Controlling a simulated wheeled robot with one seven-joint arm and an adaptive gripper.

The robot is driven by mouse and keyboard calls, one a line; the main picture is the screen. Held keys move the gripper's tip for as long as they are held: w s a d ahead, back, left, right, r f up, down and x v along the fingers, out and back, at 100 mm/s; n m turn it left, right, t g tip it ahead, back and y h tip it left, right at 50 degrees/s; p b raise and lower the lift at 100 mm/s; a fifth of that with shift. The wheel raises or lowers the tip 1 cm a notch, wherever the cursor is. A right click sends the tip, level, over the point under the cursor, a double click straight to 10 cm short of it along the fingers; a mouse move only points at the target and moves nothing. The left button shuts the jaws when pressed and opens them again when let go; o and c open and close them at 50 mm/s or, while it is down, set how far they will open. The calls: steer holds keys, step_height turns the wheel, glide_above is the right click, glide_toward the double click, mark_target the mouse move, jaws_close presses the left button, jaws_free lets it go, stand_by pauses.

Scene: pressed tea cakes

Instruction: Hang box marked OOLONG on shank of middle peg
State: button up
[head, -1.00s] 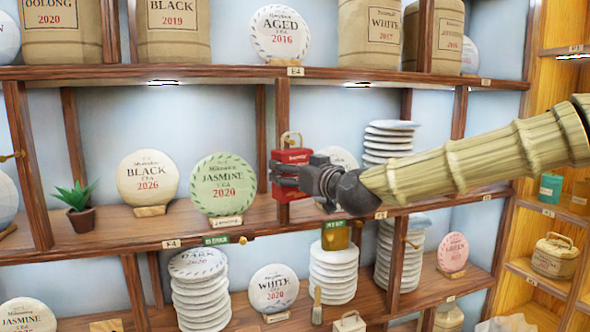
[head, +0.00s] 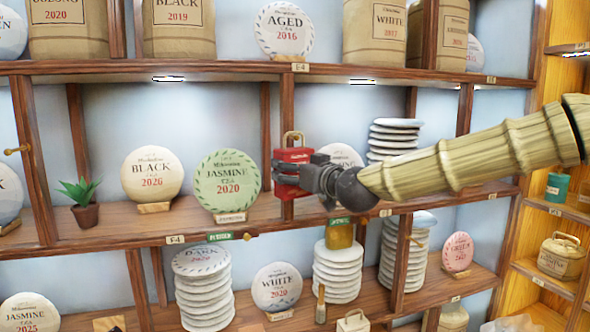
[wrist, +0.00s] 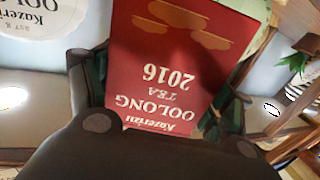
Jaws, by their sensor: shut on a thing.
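The red box (head: 294,156), with a brass loop (head: 293,139) on top, is upright in front of a shelf post. In the wrist view its red face (wrist: 165,75) reads OOLONG TEA 2016 upside down. My gripper (head: 280,179) is shut on this box, one finger on each side. Brass pegs show on the left post (head: 16,150), at the lower shelf edge near the centre (head: 247,237) and on a lower right post (head: 416,242). The loop does not visibly touch any peg. I cannot tell whether a peg is hidden behind the box.
A green-rimmed jasmine cake (head: 228,181) stands just left of the box. A pale cake (head: 340,155) and a stack of cakes (head: 393,140) stand to its right behind my arm. An amber jar (head: 340,236) tops a lower stack. The upper shelf edge (head: 220,68) runs above.

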stand_by(0.4)
steer(key=o, duration=1)
steer(key=shift+o, duration=0.2)
